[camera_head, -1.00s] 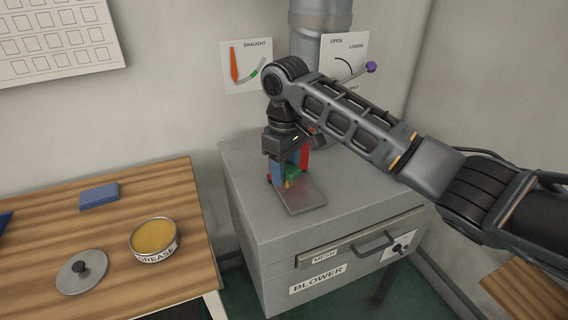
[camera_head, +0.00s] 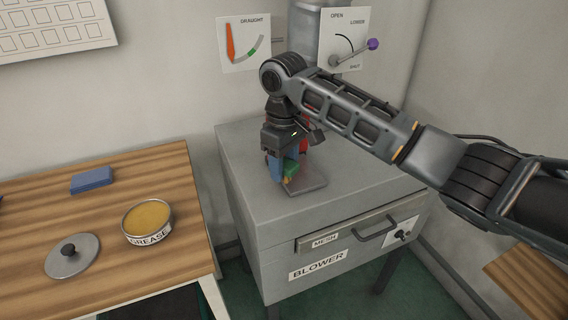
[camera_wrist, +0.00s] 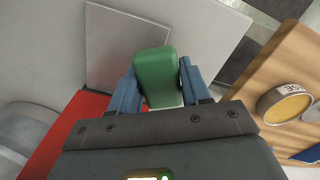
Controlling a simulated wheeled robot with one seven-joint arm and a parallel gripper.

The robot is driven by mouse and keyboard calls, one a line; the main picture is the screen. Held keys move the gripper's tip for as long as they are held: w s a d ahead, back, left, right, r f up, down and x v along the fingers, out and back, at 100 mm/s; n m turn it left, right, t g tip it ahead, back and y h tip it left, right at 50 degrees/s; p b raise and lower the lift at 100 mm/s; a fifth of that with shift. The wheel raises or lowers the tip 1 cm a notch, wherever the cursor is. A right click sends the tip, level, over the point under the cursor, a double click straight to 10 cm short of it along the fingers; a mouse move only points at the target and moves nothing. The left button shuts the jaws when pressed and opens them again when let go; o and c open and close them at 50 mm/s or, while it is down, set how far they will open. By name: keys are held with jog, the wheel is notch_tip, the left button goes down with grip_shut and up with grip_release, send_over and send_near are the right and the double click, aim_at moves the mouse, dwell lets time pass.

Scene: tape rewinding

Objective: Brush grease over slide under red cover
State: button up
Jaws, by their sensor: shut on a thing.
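My gripper (camera_head: 281,168) has blue fingers and is shut on a green block-shaped piece (camera_wrist: 155,75), which looks like the handle of a brush. No bristles show. The green piece is low over the top of the grey blower box, beside a flat grey plate (camera_head: 309,182) that looks like the slide. The plate also shows in the wrist view (camera_wrist: 125,42), beyond the green piece. The red cover (camera_head: 304,145) stands behind my gripper, mostly hidden; it shows at the left of the wrist view (camera_wrist: 72,128). I cannot tell whether the held piece touches anything.
An open tin of yellow grease (camera_head: 148,221) stands on the wooden table (camera_head: 110,190), with its lid (camera_head: 73,256) and a blue block (camera_head: 92,180) nearby. The blower box (camera_head: 270,215) has a mesh drawer handle in front. A purple-knobbed lever (camera_head: 373,44) is on the wall behind.

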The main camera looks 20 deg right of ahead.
jog(key=shift+f, duration=1)
dwell(0.3)
jog(key=shift+d, duration=0.1)
